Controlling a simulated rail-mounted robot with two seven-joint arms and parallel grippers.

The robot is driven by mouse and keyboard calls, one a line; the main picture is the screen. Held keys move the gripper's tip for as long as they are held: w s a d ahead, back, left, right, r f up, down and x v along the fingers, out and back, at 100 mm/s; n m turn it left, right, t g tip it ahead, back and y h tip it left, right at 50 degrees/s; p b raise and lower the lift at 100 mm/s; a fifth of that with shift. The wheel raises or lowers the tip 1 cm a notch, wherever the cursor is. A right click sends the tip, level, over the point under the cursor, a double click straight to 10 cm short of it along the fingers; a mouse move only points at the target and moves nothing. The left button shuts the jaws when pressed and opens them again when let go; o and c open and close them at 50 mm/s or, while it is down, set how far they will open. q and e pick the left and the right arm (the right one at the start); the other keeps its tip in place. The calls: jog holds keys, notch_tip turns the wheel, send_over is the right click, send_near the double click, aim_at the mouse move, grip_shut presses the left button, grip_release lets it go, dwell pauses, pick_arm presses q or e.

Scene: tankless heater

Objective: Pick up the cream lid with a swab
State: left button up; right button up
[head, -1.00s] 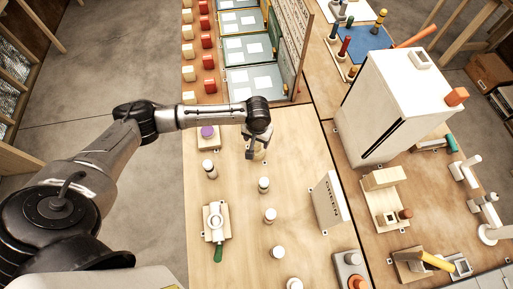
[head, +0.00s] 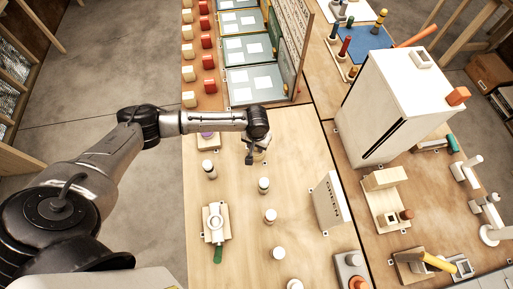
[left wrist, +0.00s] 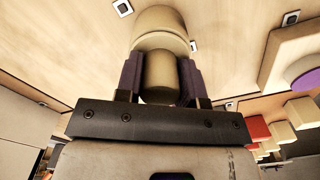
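The cream lid (left wrist: 160,75) shows in the left wrist view as a small smooth cylinder between the two purple-lined fingers of my left gripper (left wrist: 160,82). The fingers lie along both its sides with no clear gap, so the gripper looks shut on it. A wider cream rounded body (left wrist: 160,20) with a paler band is just beyond the lid. In the head view my left gripper (head: 255,153) is over the far part of the wooden table; its fingers and wrist mostly hide the lid. The swab cannot be seen. My right gripper is not in view.
Several small bottles stand apart nearby, one nearest the gripper (head: 263,185) and another to its left (head: 208,168). A white fixture with a green handle (head: 215,225) lies nearer. A white upright panel (head: 331,203) and a tall white cabinet (head: 400,105) stand right.

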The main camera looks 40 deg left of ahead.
pick_arm(q)
grip_shut()
